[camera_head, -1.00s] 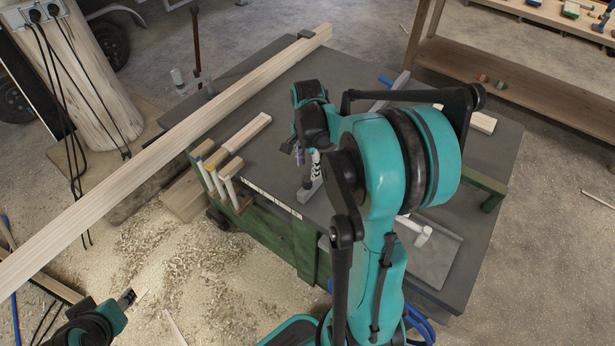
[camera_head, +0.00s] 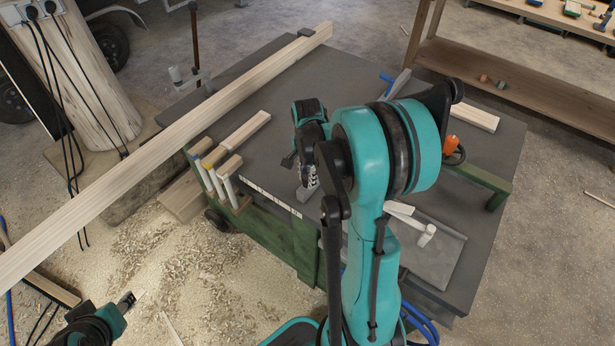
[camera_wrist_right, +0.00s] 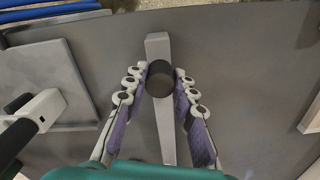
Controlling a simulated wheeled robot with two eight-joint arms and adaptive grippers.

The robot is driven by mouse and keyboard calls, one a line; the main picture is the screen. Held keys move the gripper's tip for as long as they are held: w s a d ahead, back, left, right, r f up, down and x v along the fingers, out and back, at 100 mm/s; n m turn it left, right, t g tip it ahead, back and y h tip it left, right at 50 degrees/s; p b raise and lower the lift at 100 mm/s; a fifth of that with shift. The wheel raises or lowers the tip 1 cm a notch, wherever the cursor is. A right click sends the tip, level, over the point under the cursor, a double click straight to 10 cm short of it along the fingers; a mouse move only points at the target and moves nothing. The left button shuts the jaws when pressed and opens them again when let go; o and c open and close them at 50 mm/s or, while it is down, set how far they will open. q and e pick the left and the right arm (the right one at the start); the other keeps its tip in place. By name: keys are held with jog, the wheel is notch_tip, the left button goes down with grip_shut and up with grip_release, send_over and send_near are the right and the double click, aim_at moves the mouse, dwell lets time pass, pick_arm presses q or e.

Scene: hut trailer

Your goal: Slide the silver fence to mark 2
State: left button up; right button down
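The silver fence is a long grey bar across the dark table; its near end (camera_head: 305,193) and far end (camera_head: 398,83) show either side of my right arm. In the right wrist view the fence (camera_wrist_right: 159,48) runs lengthwise under a round black knob (camera_wrist_right: 160,78). My right gripper (camera_head: 311,180), also in the wrist view (camera_wrist_right: 160,71), has its fingers apart, one on each side of the knob, with small gaps seeming to remain. A white mark strip (camera_head: 268,194) lies along the table's front edge; its marks are unreadable. My left gripper (camera_head: 127,299) is at lower left, away from the table.
A long wooden beam (camera_head: 170,140) crosses the table's left side. A short wood piece (camera_head: 246,131) and handled tools (camera_head: 217,180) are nearby. A grey plate (camera_head: 437,260) with a white-handled tool (camera_head: 425,235) and an orange object (camera_head: 452,145) are to the right.

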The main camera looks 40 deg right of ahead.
jog(key=w+a, duration=0.1)
jog(key=w, duration=0.3)
jog(key=w+a, duration=0.1)
jog(key=w, duration=0.4)
jog(key=w+a, duration=0.2)
jog(key=w, duration=0.2)
jog(key=shift+w, duration=0.3)
jog(key=c, duration=1.2)
grip_release()
jog(key=shift+s, duration=0.1)
notch_tip(320, 180, up, 12)
